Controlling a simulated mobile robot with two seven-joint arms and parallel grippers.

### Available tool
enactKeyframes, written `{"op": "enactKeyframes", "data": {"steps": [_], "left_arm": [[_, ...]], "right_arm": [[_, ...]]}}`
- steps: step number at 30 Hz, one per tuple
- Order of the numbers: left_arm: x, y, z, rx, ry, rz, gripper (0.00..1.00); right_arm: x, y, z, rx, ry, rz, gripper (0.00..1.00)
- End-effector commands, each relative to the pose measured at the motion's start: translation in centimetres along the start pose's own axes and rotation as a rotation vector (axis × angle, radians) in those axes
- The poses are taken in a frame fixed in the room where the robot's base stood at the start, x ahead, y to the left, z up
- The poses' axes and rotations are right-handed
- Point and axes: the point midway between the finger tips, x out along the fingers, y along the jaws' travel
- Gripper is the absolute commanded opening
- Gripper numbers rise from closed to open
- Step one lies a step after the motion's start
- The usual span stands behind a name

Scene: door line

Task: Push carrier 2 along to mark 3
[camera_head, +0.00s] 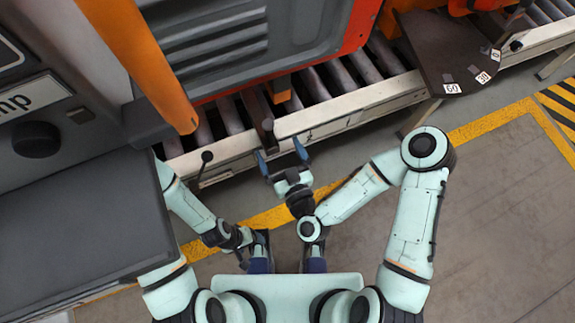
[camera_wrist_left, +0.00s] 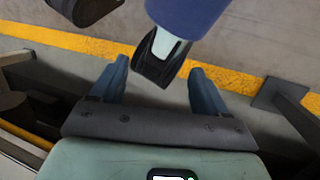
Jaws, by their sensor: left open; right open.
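A large carrier with a grey door panel (camera_head: 262,38) and an orange-red edge stands over the roller conveyor (camera_head: 232,113). I cannot read a number on it, so I cannot tell whether it is carrier 2. Small dark marks show on the white conveyor rail (camera_head: 352,109), too small to read. My right gripper (camera_head: 281,157) is open and empty, just in front of the rail, fingers pointing at it. My left gripper (camera_head: 246,240) is low, close to my body; the left wrist view shows its open, empty fingers (camera_wrist_left: 157,82) above the floor.
A grey machine (camera_head: 75,220) with a black knob fills the left. An orange post (camera_head: 145,60) rises beside it. A black-knobbed lever (camera_head: 204,165) stands at the rail. A dark plate (camera_head: 447,55) with numbered labels sits upper right. The floor at right (camera_head: 500,200) is clear.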

Motion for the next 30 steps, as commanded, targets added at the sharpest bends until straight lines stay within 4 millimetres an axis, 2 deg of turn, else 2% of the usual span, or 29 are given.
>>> {"op": "enactKeyframes", "data": {"steps": [1,13,21,30], "left_arm": [[-0.9,0.2,0.2,0.0,-0.004,-0.001,0.75],[-4.6,1.0,1.7,-0.004,-0.051,-0.01,0.75],[-6.8,2.0,1.2,-0.001,-0.04,-0.007,0.75],[-7.1,2.1,1.2,0.0,-0.039,-0.006,0.75]], "right_arm": [[-0.2,0.0,-0.5,0.0,-0.001,0.0,1.0],[-2.4,-0.1,-0.7,0.0,-0.001,-0.003,1.0],[-4.5,-0.1,-0.7,0.0,-0.001,-0.002,1.0],[-5.1,0.0,-0.5,0.0,0.001,-0.001,1.0]]}}
